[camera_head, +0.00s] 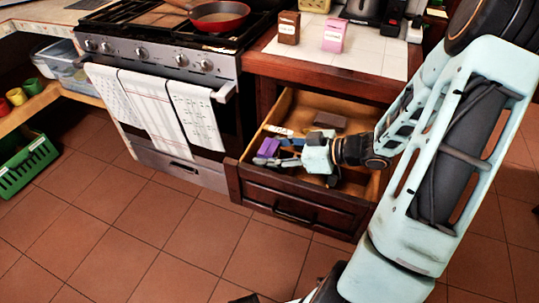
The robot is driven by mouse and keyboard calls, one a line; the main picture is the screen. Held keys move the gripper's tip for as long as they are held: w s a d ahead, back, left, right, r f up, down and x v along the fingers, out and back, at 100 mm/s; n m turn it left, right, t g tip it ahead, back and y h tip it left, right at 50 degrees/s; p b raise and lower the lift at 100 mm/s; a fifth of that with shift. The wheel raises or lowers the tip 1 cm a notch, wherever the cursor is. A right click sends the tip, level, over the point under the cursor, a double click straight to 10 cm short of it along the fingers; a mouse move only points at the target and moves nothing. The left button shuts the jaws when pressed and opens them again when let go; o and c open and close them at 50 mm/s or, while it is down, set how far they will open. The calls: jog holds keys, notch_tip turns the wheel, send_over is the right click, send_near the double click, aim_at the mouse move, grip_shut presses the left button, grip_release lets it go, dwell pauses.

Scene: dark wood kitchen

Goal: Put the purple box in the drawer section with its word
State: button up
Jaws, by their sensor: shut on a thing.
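The purple box (268,147) is at the left side of the open drawer (290,205), inside its walls. My gripper (279,151) reaches into the drawer from the right and is shut on the purple box. I cannot tell whether the box touches the drawer floor. A white label (278,130) with writing too small to read lies just behind the purple box. A dark brown box (329,121) lies farther back in the drawer. My gripper and arm hide much of the drawer's middle and right, so its sections are hard to make out.
A brown box (289,28) and a pink box (333,35) stand on the tiled counter above the drawer. The stove (165,55) with hanging towels is to the left. A green basket (27,165) is at the far left. The floor in front is clear.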

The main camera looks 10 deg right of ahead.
jog(key=shift+f, duration=0.6)
jog(key=o, duration=1.2)
jog(key=shift+r, duration=0.25)
jog(key=p+v, duration=0.3)
jog(key=v, duration=0.9)
jog(key=shift+d+r+p, duration=0.1)
jog(key=shift+r+p, duration=0.15)
jog(key=shift+p, duration=0.15)
